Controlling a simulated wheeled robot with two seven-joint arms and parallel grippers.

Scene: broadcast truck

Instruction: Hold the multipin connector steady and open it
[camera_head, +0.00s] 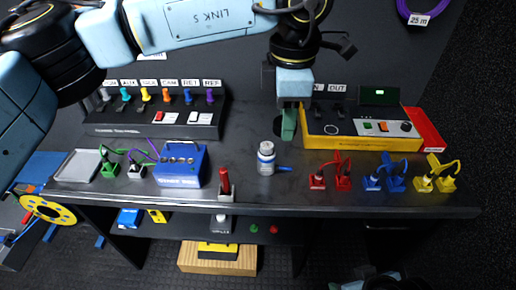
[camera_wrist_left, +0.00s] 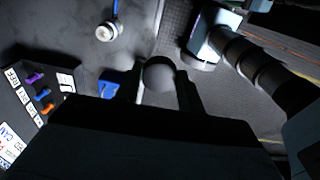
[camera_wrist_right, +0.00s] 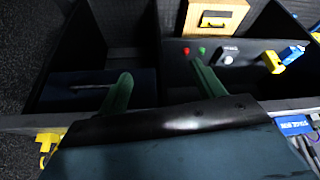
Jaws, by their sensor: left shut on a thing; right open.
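A small grey-white cylinder (camera_head: 266,158) with a blue band and a blue tail stands upright on the desk. Its round pale top shows in the left wrist view (camera_wrist_left: 107,31). I cannot tell for sure that it is the multipin connector. My left gripper (camera_head: 288,122) is above and behind it, apart from it. It is shut on a dark round thing (camera_wrist_left: 159,75), whose detail is lost in shadow. My right gripper (camera_wrist_right: 163,88) is open and empty, low in front of the desk's front edge.
On the desk (camera_head: 270,195) are a blue box (camera_head: 181,164), a red-handled tool (camera_head: 225,182), and red, blue and yellow plug pairs. A switch panel (camera_head: 150,118) and a yellow-edged console (camera_head: 350,127) stand behind. Open shelves lie below the desk.

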